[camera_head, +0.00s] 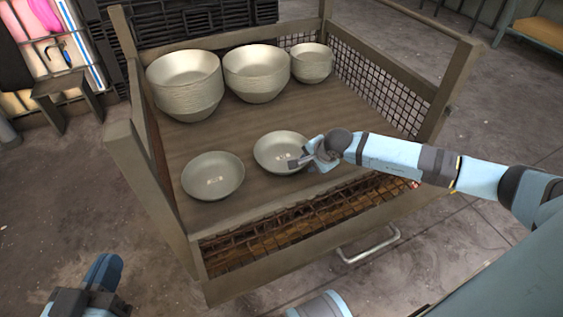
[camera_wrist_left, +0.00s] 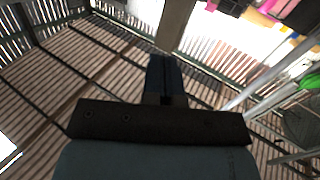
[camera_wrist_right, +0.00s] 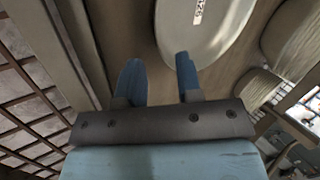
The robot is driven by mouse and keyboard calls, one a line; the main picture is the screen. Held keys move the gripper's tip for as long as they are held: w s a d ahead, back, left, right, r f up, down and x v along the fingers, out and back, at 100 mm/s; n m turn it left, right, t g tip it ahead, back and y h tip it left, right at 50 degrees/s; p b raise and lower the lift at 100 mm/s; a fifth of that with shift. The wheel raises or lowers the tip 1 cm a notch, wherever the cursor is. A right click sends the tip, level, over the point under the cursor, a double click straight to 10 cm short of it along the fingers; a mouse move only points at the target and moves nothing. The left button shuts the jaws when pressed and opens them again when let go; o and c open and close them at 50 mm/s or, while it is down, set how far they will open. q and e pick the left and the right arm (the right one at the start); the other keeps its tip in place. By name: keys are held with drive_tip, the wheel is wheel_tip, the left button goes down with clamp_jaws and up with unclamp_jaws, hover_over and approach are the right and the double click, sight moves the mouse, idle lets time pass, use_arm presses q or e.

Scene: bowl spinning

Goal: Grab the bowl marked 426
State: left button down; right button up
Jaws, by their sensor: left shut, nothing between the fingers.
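Two shallow grey bowls stand side by side near the front of the cart's wooden shelf, a left bowl (camera_head: 212,176) and a right bowl (camera_head: 270,160). Each has a small pale label inside, too small to read in the head view. My right gripper (camera_head: 304,158) is at the right bowl's right rim. That bowl's label is sideways and seems to end in 26. My left gripper (camera_head: 103,272) is low at the left, away from the cart, its fingers (camera_wrist_left: 164,78) shut and empty.
Stacks of deeper bowls stand along the back: left (camera_head: 185,85), middle (camera_head: 256,75) and small right (camera_head: 311,64). The cart has raised wooden rails (camera_head: 150,185), a mesh side (camera_head: 375,85) and a front handle (camera_head: 370,247). A small stool (camera_head: 62,88) stands at left.

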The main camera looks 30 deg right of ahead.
drive_tip(key=shift+x, duration=0.95)
drive_tip(key=shift+w+a+f+b, duration=0.1)
drive_tip(key=shift+w+f+b, duration=0.1)
drive_tip(key=shift+f+b, duration=0.3)
drive_tip(key=b+x, duration=0.2)
drive_tip(key=x, duration=0.1)
drive_tip(key=shift+w+f+b, duration=0.15)
drive_tip(key=shift+f+b, duration=0.15)
drive_tip(key=shift+b, duration=0.05)
drive_tip(key=shift+w+f, duration=0.2)
drive_tip(key=shift+r, duration=0.1)
use_arm(q)
drive_tip(key=w+m, duration=0.1)
drive_tip(key=a+m+t+h, duration=0.1)
drive_tip(key=shift+w+a+r+m, duration=0.1)
drive_tip(key=shift+w+r+m, duration=0.25)
drive_tip(key=shift+m, duration=0.05)
use_arm(e)
clamp_jaws()
